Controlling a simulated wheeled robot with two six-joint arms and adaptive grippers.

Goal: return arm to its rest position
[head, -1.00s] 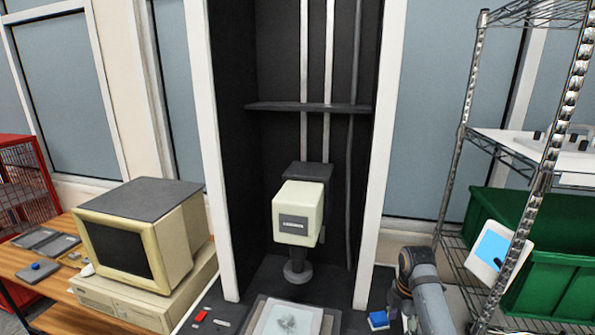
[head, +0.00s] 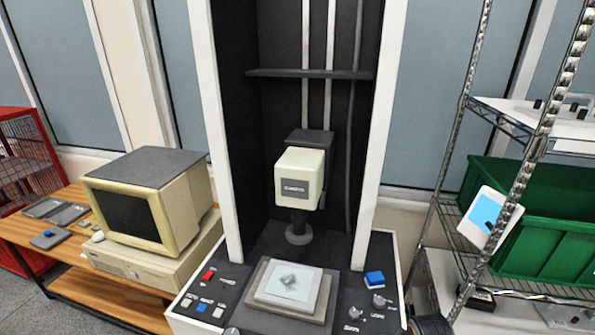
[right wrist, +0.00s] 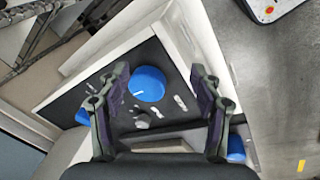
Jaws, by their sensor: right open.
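My right gripper (right wrist: 158,72) shows in the right wrist view with its two fingers spread wide and nothing held between them. Beyond the fingers is a dark control panel with a round blue knob (right wrist: 147,84), apart from the fingers. In the head view only a small dark part of what looks like my right arm shows at the bottom edge, right of the machine. My left gripper is not in view.
The measuring machine's white probe head (head: 299,177) hangs above a plate (head: 288,284) on its base. A beige computer (head: 150,205) stands left on a wooden table. A wire rack (head: 467,130) with a green bin (head: 560,230) stands right.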

